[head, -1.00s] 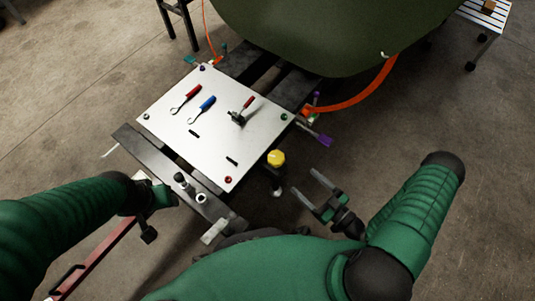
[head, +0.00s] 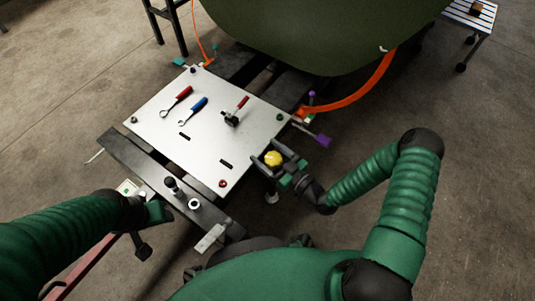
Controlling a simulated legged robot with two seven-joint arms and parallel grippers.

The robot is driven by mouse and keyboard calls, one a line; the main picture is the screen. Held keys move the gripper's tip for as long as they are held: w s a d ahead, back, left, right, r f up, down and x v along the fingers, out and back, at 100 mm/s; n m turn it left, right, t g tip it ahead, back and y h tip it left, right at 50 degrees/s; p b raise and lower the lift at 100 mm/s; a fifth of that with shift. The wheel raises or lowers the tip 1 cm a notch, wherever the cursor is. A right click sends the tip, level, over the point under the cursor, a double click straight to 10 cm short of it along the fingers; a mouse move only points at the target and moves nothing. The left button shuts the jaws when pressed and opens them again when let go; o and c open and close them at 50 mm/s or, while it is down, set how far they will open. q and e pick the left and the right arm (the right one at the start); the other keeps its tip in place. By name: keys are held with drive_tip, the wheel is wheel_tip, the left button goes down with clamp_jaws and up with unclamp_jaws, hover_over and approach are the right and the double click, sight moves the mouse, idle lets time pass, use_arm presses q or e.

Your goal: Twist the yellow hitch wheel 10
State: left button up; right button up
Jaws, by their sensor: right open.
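The yellow hitch wheel (head: 273,158) is a small yellow knob on a dark post by the right front edge of the white plate. My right gripper (head: 268,160) is open, with its two dark fingers on either side of the wheel. I cannot tell whether the fingers touch it. My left gripper (head: 160,212) is at the lower left, beside the dark beam; its fingers are not clearly seen.
An orange hose (head: 365,90) curves behind.

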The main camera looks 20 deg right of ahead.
drive_tip(key=shift+d, duration=0.1)
drive_tip(key=shift+c, duration=0.7)
drive_tip(key=c, duration=1.2)
drive_tip(key=shift+n+y, duration=0.3)
drive_tip(key=shift+y, duration=0.1)
